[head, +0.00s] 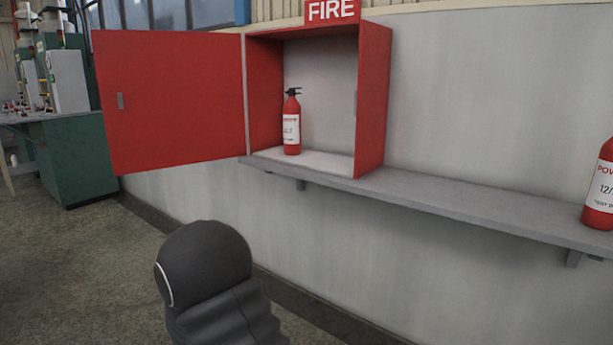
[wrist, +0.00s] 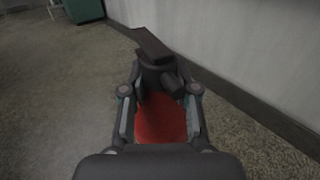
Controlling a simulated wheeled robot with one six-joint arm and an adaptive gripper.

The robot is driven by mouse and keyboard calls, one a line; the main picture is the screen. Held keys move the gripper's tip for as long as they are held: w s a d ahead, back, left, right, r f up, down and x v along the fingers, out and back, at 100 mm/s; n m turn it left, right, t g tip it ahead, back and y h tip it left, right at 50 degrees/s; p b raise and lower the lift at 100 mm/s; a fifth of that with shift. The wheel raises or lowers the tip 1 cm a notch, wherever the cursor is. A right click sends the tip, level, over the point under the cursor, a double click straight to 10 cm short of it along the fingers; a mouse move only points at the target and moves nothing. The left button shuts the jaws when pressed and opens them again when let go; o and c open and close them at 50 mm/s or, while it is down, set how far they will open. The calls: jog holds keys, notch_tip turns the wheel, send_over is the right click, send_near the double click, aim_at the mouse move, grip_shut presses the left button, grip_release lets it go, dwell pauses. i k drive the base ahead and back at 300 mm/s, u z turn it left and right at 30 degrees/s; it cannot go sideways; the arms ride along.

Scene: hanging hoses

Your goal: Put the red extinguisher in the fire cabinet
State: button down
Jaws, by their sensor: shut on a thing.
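In the wrist view my gripper (wrist: 160,92) is shut on a red extinguisher (wrist: 160,122) with a black valve and lever. It is seen from above, over the floor, and its lower part is hidden. The held extinguisher does not show in the head view. The red fire cabinet (head: 374,100) stands on the grey shelf with its door (head: 175,100) swung wide open to the left. Another red extinguisher (head: 291,125) with a white label stands upright inside the cabinet, toward its left side. A further red extinguisher (head: 602,185) stands on the shelf, cut off by the right edge.
The shelf (head: 470,205) runs along the pale wall, and its stretch right of the cabinet is bare up to the far right extinguisher. A green workbench (head: 80,160) stands at the far left. The floor (head: 80,265) in front is clear.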

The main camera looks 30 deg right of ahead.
aim_at(308, 156)
jog(key=z, duration=0.5)
jog(key=i, duration=0.95)
jog(key=z, duration=0.65)
